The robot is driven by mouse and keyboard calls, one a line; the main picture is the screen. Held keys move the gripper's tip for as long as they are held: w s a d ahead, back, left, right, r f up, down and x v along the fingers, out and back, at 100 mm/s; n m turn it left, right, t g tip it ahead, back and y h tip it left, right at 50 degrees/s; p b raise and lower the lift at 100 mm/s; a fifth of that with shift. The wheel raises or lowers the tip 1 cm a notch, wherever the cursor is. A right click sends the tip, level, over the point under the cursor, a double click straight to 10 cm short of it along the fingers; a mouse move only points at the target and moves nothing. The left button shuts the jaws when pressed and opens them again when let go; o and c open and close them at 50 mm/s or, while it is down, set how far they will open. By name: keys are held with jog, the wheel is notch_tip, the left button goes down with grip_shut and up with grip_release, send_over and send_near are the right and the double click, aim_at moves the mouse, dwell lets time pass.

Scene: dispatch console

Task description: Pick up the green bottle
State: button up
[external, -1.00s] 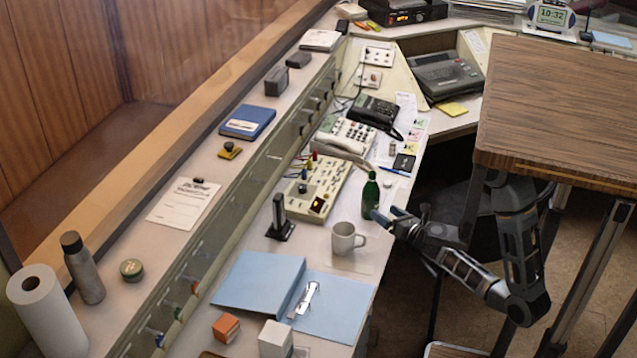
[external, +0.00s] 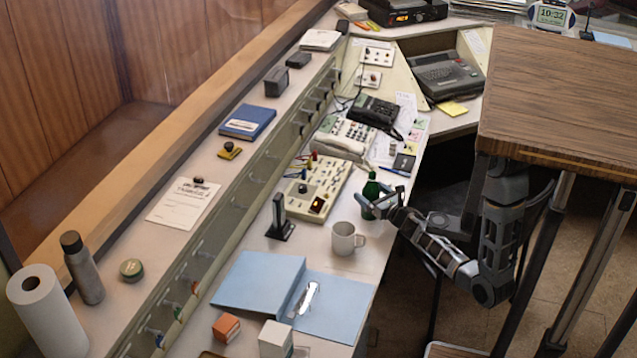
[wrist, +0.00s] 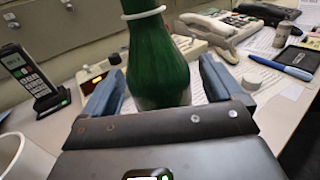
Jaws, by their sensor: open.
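The green bottle (external: 370,189) stands upright on the desk near its front edge, just behind the white mug. In the wrist view the bottle (wrist: 156,60) fills the middle, with a white ring around its neck and its top cut off. My gripper (external: 376,208) reaches in from the right at the bottle. Its two blue-grey fingers, seen in the wrist view (wrist: 162,88), are open, one on each side of the bottle, with a small gap visible on each side. The bottle's base is hidden behind my gripper.
A white mug (external: 344,239) stands close in front of the bottle. A black handset on a stand (external: 279,218) and a cream control panel (external: 316,190) are to the left. A blue binder (external: 258,282) lies nearer the camera. A wooden tabletop (external: 560,100) is above my arm at right.

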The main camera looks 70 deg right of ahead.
aim_at(375, 186)
jog(key=shift+w, duration=0.1)
jog(key=c, duration=1.1)
jog(key=shift+c, duration=0.2)
jog(key=shift+r, duration=0.2)
jog(key=shift+r+p, duration=0.75)
jog(key=shift+r, duration=0.3)
jog(key=shift+r+p, duration=0.65)
jog(key=shift+r, duration=0.25)
jog(key=s+d+r+p, duration=0.3)
jog(key=s+d+r, duration=0.3)
jog(key=s, duration=0.3)
jog(key=shift+s+d+r+p, duration=0.2)
jog(key=shift+d+r+p, duration=0.15)
jog(key=shift+d, duration=0.1)
